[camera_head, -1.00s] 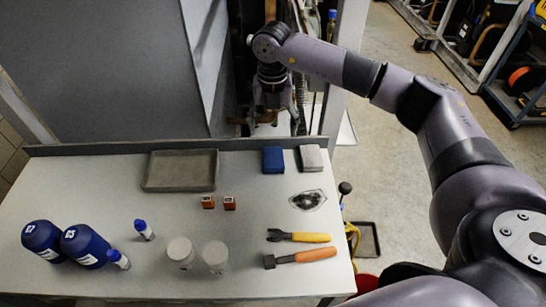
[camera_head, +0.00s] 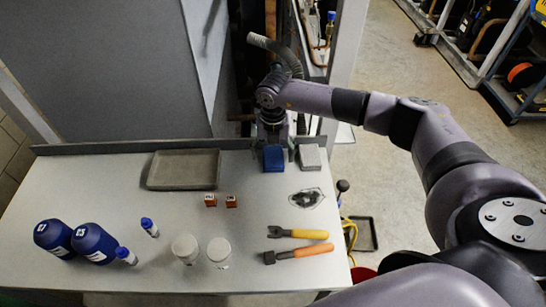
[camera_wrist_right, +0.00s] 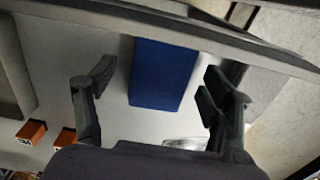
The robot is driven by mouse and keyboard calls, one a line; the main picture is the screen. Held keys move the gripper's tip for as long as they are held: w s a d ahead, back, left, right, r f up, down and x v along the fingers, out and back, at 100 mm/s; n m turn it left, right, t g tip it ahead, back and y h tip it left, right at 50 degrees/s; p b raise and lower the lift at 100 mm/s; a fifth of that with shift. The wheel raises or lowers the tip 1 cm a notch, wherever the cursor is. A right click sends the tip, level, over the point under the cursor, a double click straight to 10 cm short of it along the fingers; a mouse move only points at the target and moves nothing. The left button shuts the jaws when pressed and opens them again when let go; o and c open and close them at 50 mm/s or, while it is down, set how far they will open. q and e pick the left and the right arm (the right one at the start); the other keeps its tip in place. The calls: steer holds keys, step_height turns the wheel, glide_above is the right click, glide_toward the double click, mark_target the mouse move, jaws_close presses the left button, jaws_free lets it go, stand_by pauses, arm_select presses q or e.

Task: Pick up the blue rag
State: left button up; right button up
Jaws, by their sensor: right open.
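The blue rag (camera_head: 273,159) is a folded block lying near the back edge of the white table, left of a grey folded cloth. My right gripper (camera_head: 273,135) is just behind and above it, over the table's raised back edge. In the right wrist view the blue rag (camera_wrist_right: 162,73) shows between the two spread fingers of the open, empty right gripper (camera_wrist_right: 158,85). I see no contact between the fingers and the rag. My left gripper is not in view.
A grey cloth (camera_head: 309,157) lies close to the rag's right. A shallow grey tray (camera_head: 183,184) is to the left. The raised back edge (camera_head: 140,146) borders the table.

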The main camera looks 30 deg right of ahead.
mark_target(273, 155)
steer(key=shift+c, duration=0.2)
steer(key=c, duration=1.3)
steer(key=shift+o, duration=0.2)
steer(key=shift+r, duration=0.15)
step_height(273, 155, up, 20)
steer(key=b, duration=0.4)
